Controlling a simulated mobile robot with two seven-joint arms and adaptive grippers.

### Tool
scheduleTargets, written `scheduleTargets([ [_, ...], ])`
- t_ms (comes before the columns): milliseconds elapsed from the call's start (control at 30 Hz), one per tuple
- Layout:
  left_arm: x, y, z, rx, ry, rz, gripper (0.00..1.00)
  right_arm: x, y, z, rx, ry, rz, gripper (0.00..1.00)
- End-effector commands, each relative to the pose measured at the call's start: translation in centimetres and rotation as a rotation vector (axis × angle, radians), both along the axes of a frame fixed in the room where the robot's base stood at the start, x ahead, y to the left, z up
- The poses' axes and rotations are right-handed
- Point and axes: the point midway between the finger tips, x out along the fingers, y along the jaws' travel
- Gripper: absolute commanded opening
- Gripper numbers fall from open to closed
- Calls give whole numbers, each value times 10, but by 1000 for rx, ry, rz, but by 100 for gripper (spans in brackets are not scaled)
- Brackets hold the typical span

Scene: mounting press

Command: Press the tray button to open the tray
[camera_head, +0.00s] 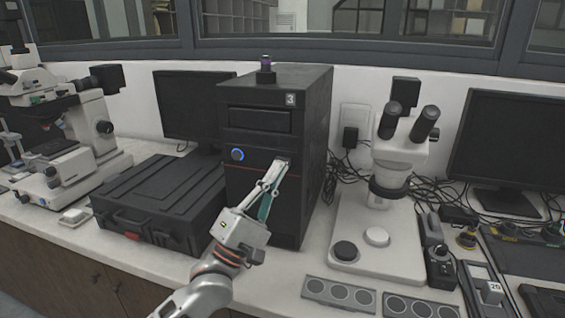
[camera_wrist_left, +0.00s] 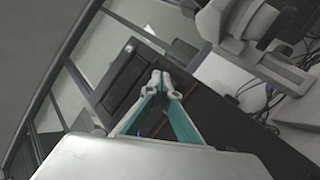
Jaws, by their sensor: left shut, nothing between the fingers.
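A black tower unit (camera_head: 310,110) marked 3 stands upright on the bench. Its front has a rectangular tray panel (camera_head: 259,120), which looks flush with the front, and a round blue-lit button (camera_head: 237,154) at the lower left. My left gripper (camera_head: 283,164) is shut and empty, its tips at the right part of the front, below the panel and right of the blue-lit button. The tips hide the spot behind them; I cannot tell if they touch it. The left wrist view shows the shut fingertips (camera_wrist_left: 164,80) beside the panel (camera_wrist_left: 127,77).
A black case (camera_head: 160,200) lies left of the tower. A microscope (camera_head: 395,160) stands to the right, with cables between. Another microscope (camera_head: 70,130) is at far left. Monitors (camera_head: 187,105) stand behind. A small object (camera_head: 265,70) sits on top of the tower.

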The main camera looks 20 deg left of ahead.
Motion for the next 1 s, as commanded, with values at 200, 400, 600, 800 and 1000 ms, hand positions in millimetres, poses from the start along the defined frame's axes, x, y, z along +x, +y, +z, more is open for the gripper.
scheduleTargets([
  [200,0,0,0,0,0,0,0,0,0,0,0,0,0,40],
  [400,0,0,0,0,0,0,0,0,0,0,1,0,1,40],
  [600,3,0,0,1,0,1,0,0,0,0,0,0,1,40],
  [800,9,0,1,-1,-1,0,0,0,0,1,0,-1,2,40],
  [1000,9,0,0,0,0,0,0,0,0,1,0,-1,2,40],
])
